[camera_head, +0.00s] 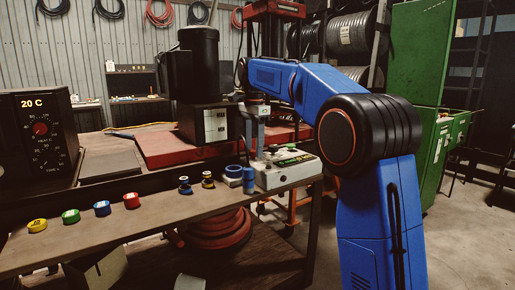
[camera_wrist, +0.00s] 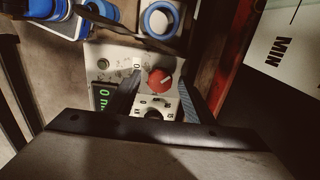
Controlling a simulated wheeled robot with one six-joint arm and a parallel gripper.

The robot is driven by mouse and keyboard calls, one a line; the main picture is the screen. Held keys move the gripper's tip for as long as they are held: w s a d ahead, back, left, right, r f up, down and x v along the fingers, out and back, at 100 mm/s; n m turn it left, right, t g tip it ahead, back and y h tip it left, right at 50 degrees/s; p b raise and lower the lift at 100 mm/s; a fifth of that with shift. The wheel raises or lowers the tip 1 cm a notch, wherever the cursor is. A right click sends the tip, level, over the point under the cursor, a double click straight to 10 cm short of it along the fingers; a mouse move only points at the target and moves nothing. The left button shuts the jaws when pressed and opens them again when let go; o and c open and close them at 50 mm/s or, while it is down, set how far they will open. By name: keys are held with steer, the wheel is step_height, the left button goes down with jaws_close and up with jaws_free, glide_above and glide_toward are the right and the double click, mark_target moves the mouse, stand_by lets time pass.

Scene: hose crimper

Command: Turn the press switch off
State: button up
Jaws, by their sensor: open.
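The white control box (camera_head: 288,168) stands at the right end of the wooden bench. In the wrist view its pale panel (camera_wrist: 108,60) carries a red rotary knob (camera_wrist: 159,80), a green display (camera_wrist: 103,97) and a dark round part partly hidden by my gripper. A "0" mark shows at the upper left of the red knob. I cannot tell which position the knob points to. My gripper (camera_head: 258,150) points down just above the box. In the wrist view my open gripper (camera_wrist: 157,98) has one finger on each side of the red knob; contact is not clear.
Blue rings (camera_wrist: 160,20) and small spools lie close beside the box. Coloured tape rolls (camera_head: 102,208) line the bench's front edge. The red press base (camera_head: 165,150) and dark machine stand behind. A black "20 C" unit (camera_head: 38,130) is at left.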

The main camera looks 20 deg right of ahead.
steer(key=c, duration=1)
steer(key=shift+c, duration=0.2)
steer(key=shift+n, duration=0.3)
steer(key=n, duration=0.8)
steer(key=shift+n, duration=0.4)
steer(key=n, duration=0.4)
steer(key=shift+n, duration=2.2)
